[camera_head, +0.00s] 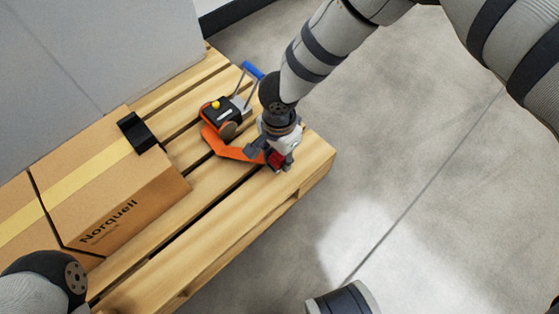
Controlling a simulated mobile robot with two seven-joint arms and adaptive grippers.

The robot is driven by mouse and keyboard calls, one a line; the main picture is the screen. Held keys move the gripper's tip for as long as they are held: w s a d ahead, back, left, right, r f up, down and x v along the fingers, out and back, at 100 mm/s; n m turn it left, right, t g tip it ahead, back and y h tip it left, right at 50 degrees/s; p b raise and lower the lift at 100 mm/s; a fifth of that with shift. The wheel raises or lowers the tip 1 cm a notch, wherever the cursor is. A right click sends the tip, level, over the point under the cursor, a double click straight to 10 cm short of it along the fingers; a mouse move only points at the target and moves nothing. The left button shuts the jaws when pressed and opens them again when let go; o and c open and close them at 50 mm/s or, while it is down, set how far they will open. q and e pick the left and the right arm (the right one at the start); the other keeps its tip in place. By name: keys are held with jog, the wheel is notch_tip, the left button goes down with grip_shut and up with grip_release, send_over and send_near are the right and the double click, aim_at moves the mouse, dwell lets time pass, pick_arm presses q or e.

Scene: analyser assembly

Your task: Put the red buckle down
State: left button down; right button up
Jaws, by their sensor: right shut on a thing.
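The red buckle (277,159) is a small red piece at the right end of the wooden pallet (305,165). My right gripper (272,157) comes down from above and is shut on the buckle, hiding most of it. It is low over the pallet boards near the corner; I cannot tell whether the buckle touches the wood. Only a link of my left arm shows at the lower left; its gripper is out of the picture.
An orange tool (233,152) with a black body and blue handle stands on the pallet just left of my right gripper. A cardboard box (110,185) with yellow tape and a black piece (136,132) on its edge fills the pallet's left. Bare boards lie in front.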

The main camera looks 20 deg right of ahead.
aim_at(281, 161)
jog(key=shift+w+d+f, duration=0.2)
jog(key=shift+f, duration=0.2)
jog(key=f, duration=0.1)
jog(key=f+b, duration=0.2)
jog(key=shift+w+d+f, duration=0.2)
jog(key=shift+d+f, duration=0.05)
jog(key=shift+f, duration=0.15)
jog(key=shift+r, duration=0.1)
jog(key=shift+f+b, duration=0.35)
jog(key=o, duration=0.9)
jog(key=shift+o, duration=1.3)
jog(key=shift+f, duration=0.2)
